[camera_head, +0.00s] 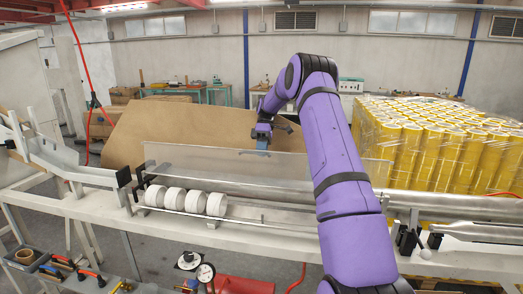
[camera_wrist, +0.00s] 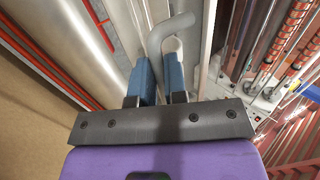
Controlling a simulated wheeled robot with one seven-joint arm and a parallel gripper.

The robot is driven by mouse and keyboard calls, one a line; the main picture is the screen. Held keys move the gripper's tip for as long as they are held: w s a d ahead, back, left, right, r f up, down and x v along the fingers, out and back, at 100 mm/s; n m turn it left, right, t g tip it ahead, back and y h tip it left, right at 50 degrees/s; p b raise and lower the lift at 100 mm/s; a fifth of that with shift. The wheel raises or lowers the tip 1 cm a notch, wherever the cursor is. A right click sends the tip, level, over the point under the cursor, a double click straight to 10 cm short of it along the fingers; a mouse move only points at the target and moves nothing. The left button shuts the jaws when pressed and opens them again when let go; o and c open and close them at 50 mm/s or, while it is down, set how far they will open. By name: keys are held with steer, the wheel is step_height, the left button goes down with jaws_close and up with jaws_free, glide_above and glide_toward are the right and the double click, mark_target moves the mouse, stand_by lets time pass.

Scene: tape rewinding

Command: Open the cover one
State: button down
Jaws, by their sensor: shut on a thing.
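The clear cover (camera_head: 215,162) runs along the machine in the head view. It looks tilted up behind a row of white rolls (camera_head: 186,201), with its upper edge above the trough. My gripper (camera_head: 262,151) is at the upper edge of this cover, near its middle. In the wrist view my blue fingers (camera_wrist: 162,88) are shut on a grey bent handle (camera_wrist: 164,34), which comes up between them. The exact contact is partly hidden by the fingers. The cover's hinge line is hard to make out.
Large yellow tape rolls (camera_head: 440,140) are stacked behind the machine at right. A brown board (camera_head: 190,130) stands behind the cover. A metal cylinder (camera_head: 455,204) lies along the machine at right. A tool tray (camera_head: 65,272) and a gauge (camera_head: 205,272) are at the front.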

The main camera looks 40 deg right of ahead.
steer(key=shift+d+f, duration=0.3)
steer(key=shift+f, duration=0.05)
steer(key=c, duration=1.2)
jaws_free()
steer(key=shift+w+d+f, duration=0.1)
steer(key=shift+w+d, duration=0.05)
steer(key=shift+w, duration=0.05)
steer(key=shift+o, duration=0.2)
steer(key=v, duration=0.7)
steer(key=shift+w+r, duration=0.2)
steer(key=shift+r, duration=0.05)
